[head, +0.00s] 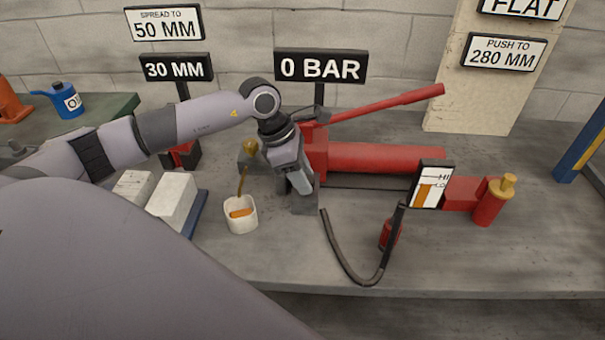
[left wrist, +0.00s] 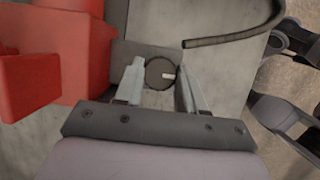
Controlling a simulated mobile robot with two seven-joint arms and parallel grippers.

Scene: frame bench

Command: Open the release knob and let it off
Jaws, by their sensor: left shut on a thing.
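My left gripper (left wrist: 160,80) is shut on the knob, one finger on each side. In the head view my left gripper (head: 303,188) reaches down in front of the red pump (head: 385,158), and it hides the knob. The pump's long red handle (head: 390,104) slants up to the right. A gauge sign (head: 320,67) above reads 0 BAR.
A white cup (head: 240,222) with orange liquid stands left of the gripper. White blocks (head: 172,195) lie further left. A black hose (head: 350,275) curves at the front, near a level card (head: 431,184) and a red cylinder (head: 489,207). The bench's front right is clear.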

